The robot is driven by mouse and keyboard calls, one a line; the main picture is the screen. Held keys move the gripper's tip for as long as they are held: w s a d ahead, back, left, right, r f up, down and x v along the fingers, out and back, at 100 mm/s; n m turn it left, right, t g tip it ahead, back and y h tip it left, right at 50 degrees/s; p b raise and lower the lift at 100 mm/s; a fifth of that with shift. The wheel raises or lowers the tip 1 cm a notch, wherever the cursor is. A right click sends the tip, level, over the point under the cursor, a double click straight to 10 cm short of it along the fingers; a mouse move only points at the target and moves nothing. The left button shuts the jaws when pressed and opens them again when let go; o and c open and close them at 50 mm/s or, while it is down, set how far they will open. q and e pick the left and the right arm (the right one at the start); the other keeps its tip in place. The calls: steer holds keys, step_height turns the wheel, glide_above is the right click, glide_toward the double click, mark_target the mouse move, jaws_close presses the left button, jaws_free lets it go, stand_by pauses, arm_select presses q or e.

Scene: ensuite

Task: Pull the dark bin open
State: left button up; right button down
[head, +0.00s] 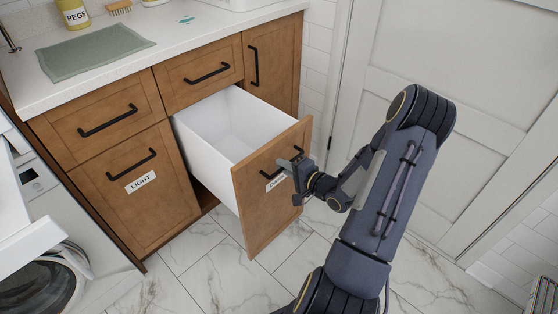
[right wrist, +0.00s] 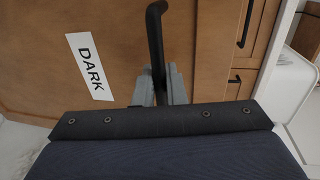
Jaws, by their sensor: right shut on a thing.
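The dark bin (head: 262,200) is a wooden pull-out drawer front with a white inner box (head: 225,128). It stands well out from the cabinet, and its inside looks empty. Its black bar handle (right wrist: 155,40) shows in the right wrist view, beside the label reading DARK (right wrist: 89,66). My right gripper (head: 294,165) is at the front of the bin, shut on that handle. The gripper hides part of the handle and the label in the head view. My left gripper is not in view.
The closed LIGHT bin (head: 140,195) is left of the dark bin, beside a white washing machine (head: 60,240). A countertop (head: 160,35) with a green mat (head: 95,52) runs above. A white door (head: 440,90) stands at right. Marble floor (head: 205,262) is clear in front.

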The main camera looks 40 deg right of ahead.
steer(key=shift+s, duration=0.1)
steer(key=c, duration=1.6)
jaws_free()
steer(key=p+v, duration=0.1)
steer(key=v, duration=0.6)
steer(key=shift+s+p, duration=0.4)
